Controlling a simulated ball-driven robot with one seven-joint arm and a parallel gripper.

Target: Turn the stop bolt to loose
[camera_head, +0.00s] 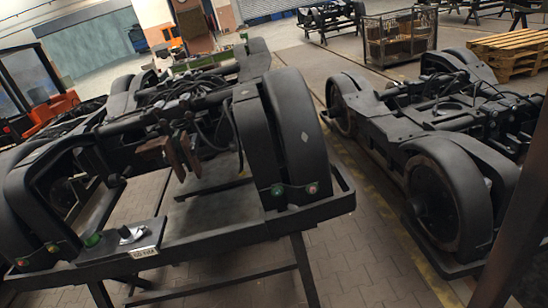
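A black bogie (185,110) rests on a dark stand in the left half of the view, tilted in the picture. On the stand's front beam is a small dark panel (150,228) with a light knob or bolt (131,234) and a green button (93,240). The knob may be the stop bolt, but it is too small to tell which way it is turned. A labelled plate (143,252) sits below it. A green fitting (277,191) and a reddish one (312,187) sit at the foot of the right wheel cover. My gripper is not in view.
A second bogie (455,140) stands at the right across a paved aisle (385,262) with a yellow line. A dark post crosses the lower right corner. Wooden pallets (510,50) and a wire crate (400,35) stand behind. Orange vehicles (50,115) are at the left.

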